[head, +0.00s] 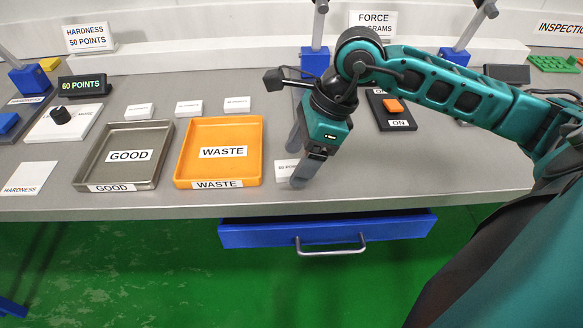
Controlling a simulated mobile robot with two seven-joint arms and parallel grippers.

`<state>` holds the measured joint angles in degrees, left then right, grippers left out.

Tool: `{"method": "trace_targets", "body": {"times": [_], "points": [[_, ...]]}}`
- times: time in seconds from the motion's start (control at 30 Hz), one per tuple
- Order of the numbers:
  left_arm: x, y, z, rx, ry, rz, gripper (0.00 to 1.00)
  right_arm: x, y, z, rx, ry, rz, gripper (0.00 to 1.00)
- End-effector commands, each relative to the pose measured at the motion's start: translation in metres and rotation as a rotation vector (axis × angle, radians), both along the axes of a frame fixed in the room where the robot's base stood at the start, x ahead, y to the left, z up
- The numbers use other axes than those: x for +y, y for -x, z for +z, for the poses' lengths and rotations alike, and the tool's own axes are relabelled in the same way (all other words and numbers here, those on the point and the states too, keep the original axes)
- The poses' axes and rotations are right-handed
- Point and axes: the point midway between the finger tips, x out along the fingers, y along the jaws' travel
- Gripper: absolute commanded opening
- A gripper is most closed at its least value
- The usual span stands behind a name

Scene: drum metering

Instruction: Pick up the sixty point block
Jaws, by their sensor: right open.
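A small white block or card (284,172) lies near the table's front edge, right of the orange tray. Its label seems to begin with "60 PO"; the rest is hidden by my right gripper. My right gripper (297,166) is open and points down over the right part of this block. One finger is behind it and the other is at its right end. I cannot tell whether the fingers touch it. My left gripper is not in view.
A grey GOOD tray (165,150) and an orange WASTE tray (255,145) stand left of the gripper. Several small white labelled blocks (189,107) sit behind them. A display (82,85) reads 60 POINTS. A blue drawer (260,235) is below the table edge.

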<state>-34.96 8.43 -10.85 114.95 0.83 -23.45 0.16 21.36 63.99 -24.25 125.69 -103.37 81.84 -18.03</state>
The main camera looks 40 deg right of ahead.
Motion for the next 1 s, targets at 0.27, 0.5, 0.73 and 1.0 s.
{"method": "trace_targets", "body": {"times": [0.27, 0.5, 0.73, 1.0], "points": [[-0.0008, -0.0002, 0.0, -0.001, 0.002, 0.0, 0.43, 0.0031, -0.0014, -0.0081, 0.0, 0.0, 0.001, 0.72], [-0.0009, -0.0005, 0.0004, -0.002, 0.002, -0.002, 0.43, 0.003, -0.0014, -0.0079, 0.0, 0.0, 0.001, 0.54], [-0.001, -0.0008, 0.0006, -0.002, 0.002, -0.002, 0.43, 0.003, -0.0015, -0.0077, 0.0, 0.0, 0.001, 0.32], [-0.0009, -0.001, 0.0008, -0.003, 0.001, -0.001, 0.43, 0.0029, -0.0014, -0.0075, 0.0, 0.0, 0.001, 0.12]]}}
